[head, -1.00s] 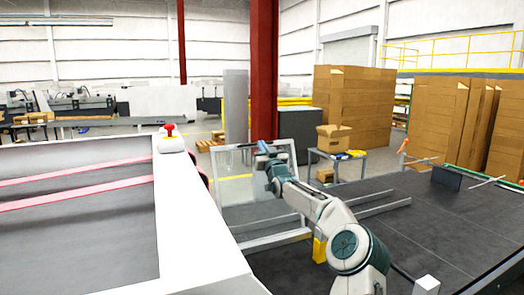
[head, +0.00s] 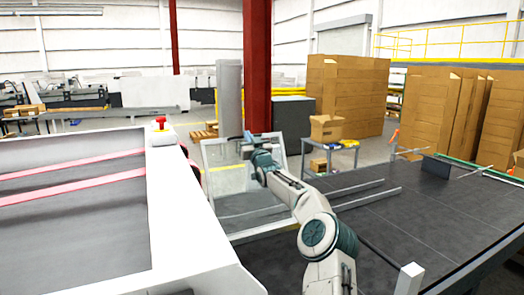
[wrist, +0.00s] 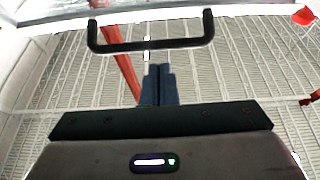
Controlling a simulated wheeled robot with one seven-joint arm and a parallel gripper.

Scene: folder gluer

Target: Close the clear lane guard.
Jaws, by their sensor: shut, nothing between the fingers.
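The clear lane guard (head: 225,183) is a see-through panel in a pale frame. In the head view it stands raised and tilted between the white machine side and the dark belt table. Its black U-shaped handle (wrist: 150,47) crosses the upper middle of the wrist view. My gripper (wrist: 160,72) has its two dark fingers together, with nothing between them. The fingertips appear just below the handle bar in the picture, and I cannot tell whether they touch it. In the head view my gripper (head: 248,138) is by the guard's top edge, and its fingers are small there.
A white machine side with a red button (head: 161,122) stands left of the guard. The dark belt table (head: 405,215) with metal rails lies right. A small table (head: 330,150) with a cardboard box (head: 326,128) stands behind. A red column (head: 257,70) rises beyond the guard.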

